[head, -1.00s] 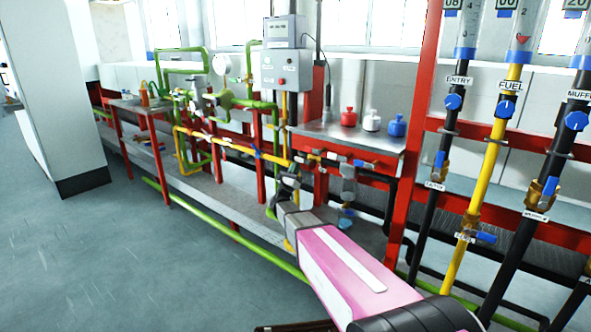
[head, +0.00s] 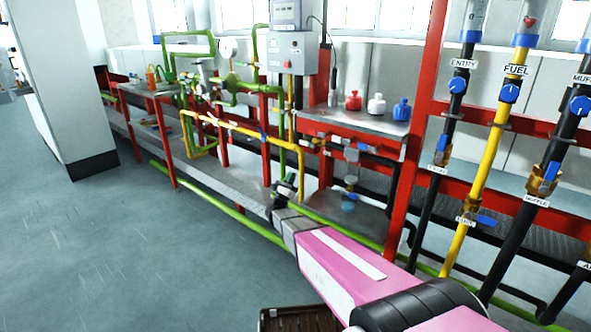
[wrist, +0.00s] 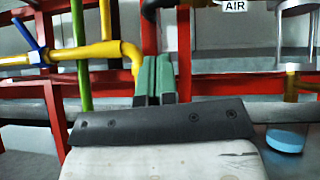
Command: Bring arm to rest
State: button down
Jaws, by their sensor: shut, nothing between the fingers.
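My pink arm reaches out from the lower right of the head view. My gripper (head: 288,186) is at its far end, in front of the rack's lower grey shelf. In the wrist view the two green-grey fingers of my gripper (wrist: 154,78) stand side by side, shut, with nothing between them. Behind them are red frame bars and a yellow pipe (wrist: 95,52). I cannot tell from the views how far the fingertips are from the pipes.
The red pipe rack (head: 265,140) runs along the wall. Red, white and blue bottles (head: 376,106) stand on its upper shelf. Black and yellow valve pipes (head: 487,145) rise at the right. A brown slatted thing (head: 298,318) lies low. Open floor (head: 120,260) fills the left.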

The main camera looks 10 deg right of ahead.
jog(key=shift+s+a+f, duration=0.3)
jog(key=shift+f, duration=0.05)
jog(key=shift+d+r+n+y, duration=0.1)
jog(key=shift+n+y, duration=0.2)
jog(key=shift+n, duration=0.1)
jog(key=s+d+f+n+g+y, duration=0.2)
jog(key=s+f+n+g+y, duration=0.55)
jog(key=n, duration=0.85)
jog(key=s+d+f+n+g+y, duration=0.1)
jog(key=s+f+n+g+y, duration=0.2)
jog(key=n+y, duration=1.05)
jog(key=s+d+n+g+h, duration=0.2)
jog(key=s+n+g, duration=0.3)
jog(key=s, duration=0.6)
jog(key=s+d+n+g+h, duration=0.2)
jog(key=s+d+n+g, duration=0.3)
jog(key=s, duration=0.6)
jog(key=shift+n, duration=1.15)
jog(key=shift+r, duration=0.1)
